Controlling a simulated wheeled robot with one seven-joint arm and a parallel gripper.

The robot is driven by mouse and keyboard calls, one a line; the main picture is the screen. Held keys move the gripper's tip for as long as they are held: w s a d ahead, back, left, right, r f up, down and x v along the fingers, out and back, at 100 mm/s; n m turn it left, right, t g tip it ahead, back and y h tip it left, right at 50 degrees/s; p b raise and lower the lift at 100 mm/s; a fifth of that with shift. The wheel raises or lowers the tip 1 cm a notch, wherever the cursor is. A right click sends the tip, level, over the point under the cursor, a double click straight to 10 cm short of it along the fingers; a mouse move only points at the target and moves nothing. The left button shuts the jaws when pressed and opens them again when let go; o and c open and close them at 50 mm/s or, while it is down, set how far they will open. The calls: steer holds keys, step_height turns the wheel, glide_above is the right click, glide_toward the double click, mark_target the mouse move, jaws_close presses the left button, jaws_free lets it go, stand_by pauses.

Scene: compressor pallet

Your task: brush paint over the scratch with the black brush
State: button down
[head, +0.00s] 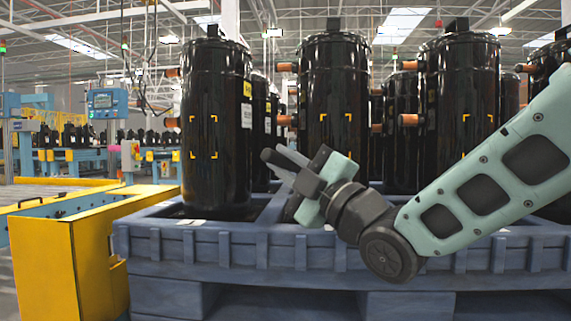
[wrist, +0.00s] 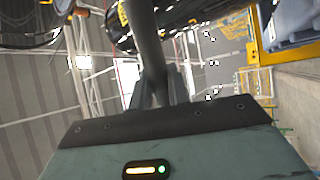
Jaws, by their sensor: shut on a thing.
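My gripper (head: 300,172) is in front of the pallet, between the left and middle compressors, pointing left. In the wrist view its two fingers (wrist: 158,88) are closed on the dark handle of the black brush (wrist: 148,38). The brush also shows in the head view as a dark stick (head: 271,158) reaching left from the fingers, apart from any marked surface as far as I can tell. The left compressor (head: 215,110), middle compressor (head: 333,90) and right compressor (head: 460,90) are glossy black cylinders with orange corner marks. I cannot make out a scratch.
The compressors stand upright in a blue pallet (head: 270,250) with a raised rim. Copper stubs (head: 287,67) stick out from their sides. A yellow guard (head: 62,262) stands at the left. More black compressors stand behind the front row.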

steer(key=shift+w, duration=0.65)
